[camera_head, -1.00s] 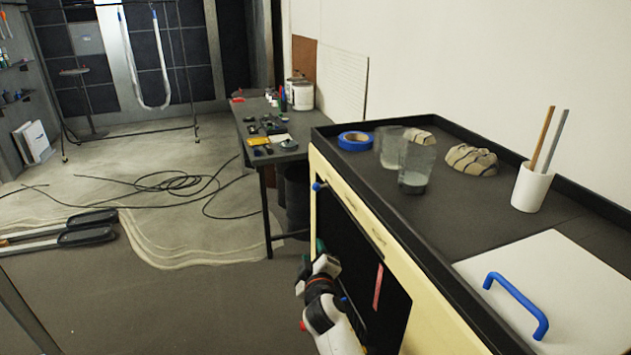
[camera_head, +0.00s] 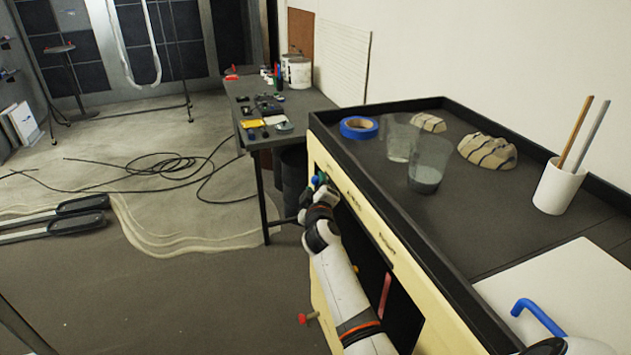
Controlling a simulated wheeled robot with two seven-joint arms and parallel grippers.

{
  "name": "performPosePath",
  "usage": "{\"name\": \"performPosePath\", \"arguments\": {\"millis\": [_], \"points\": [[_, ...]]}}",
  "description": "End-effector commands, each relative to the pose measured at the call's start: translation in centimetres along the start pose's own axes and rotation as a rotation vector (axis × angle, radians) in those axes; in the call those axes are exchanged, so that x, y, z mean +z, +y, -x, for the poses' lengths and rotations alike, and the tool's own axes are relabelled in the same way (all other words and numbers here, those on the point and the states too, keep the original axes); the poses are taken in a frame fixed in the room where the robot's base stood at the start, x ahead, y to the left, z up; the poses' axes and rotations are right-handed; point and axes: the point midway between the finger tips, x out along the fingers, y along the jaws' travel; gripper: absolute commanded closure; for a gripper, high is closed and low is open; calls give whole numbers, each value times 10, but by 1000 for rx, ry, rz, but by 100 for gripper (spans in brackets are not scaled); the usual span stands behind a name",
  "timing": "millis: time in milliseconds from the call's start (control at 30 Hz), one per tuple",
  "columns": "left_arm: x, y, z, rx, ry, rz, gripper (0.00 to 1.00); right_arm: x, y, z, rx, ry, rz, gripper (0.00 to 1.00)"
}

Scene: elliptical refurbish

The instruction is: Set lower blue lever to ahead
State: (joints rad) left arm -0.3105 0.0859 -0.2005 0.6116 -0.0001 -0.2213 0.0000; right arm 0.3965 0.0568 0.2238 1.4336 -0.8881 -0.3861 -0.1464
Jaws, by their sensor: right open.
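A blue lever knob (camera_head: 322,177) shows at the far end of the yellow cabinet's front face, partly hidden by my right gripper. My right gripper (camera_head: 318,187) is at this knob, its fingers overlapping it in the picture. The gripper is open, and I cannot tell whether it touches the knob. My white right arm runs up along the cabinet front and covers part of it. My left gripper is out of view.
The cabinet (camera_head: 352,204) has a dark recess with a red strip (camera_head: 385,294). A red knob (camera_head: 306,319) sticks out low on its front. On top are blue tape (camera_head: 359,128), glasses (camera_head: 429,165) and a white cup (camera_head: 558,186). A cable (camera_head: 165,168) lies on the floor.

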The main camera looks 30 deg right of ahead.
Motion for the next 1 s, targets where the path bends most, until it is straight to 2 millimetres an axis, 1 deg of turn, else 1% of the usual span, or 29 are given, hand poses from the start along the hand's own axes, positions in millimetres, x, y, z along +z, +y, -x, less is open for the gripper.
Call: {"name": "performPosePath", "arguments": {"millis": [33,100,200,367,533,567,600,833,1000], "points": [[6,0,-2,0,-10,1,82,0,0,-9,-1,1,1,54],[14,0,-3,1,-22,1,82,0,0,-17,-1,-1,1,54],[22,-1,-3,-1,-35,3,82,0,0,-24,-1,0,0,54],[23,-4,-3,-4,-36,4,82,0,0,-28,0,0,0,54],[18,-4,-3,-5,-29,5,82,0,0,-28,0,0,0,54],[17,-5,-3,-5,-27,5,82,0,0,-28,0,0,0,56],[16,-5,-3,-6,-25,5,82,0,0,-28,0,0,0,63],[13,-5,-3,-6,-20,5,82,0,0,-27,0,0,1,100],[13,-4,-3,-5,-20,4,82,0,0,-27,0,0,1,100]]}}
